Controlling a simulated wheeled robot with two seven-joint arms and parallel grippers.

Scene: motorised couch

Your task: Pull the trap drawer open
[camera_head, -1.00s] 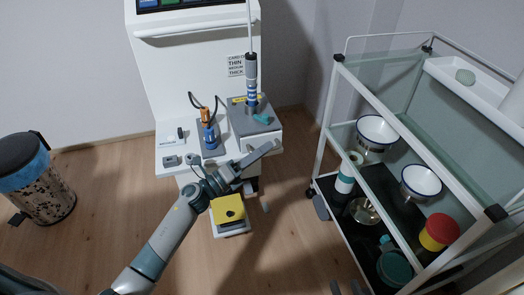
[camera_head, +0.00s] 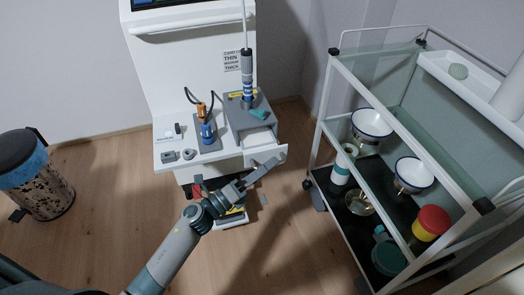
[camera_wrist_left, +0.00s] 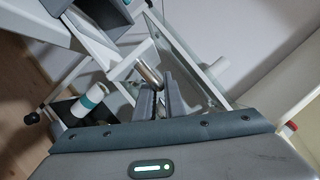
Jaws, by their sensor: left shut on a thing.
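The trap drawer (camera_head: 260,139) is the drawer under the grey box on the right of the white machine. It stands pulled out, with its pale inside showing from above. My left gripper (camera_head: 268,168) is at the drawer's front, its long fingers pointing up and right. In the left wrist view my left gripper (camera_wrist_left: 160,98) has its fingers close together around a shiny metal bar (camera_wrist_left: 148,74), which looks like the drawer's handle. The fingers hide most of the handle in the head view. My right gripper is not in view.
The grey box (camera_head: 236,113) carries a tall probe (camera_head: 247,70) and a teal piece. A blue and orange tool (camera_head: 206,130) stands left of it. A glass-shelved trolley (camera_head: 345,95) with bowls is close on the right. A bin (camera_head: 40,190) stands left. Floor between is mostly clear.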

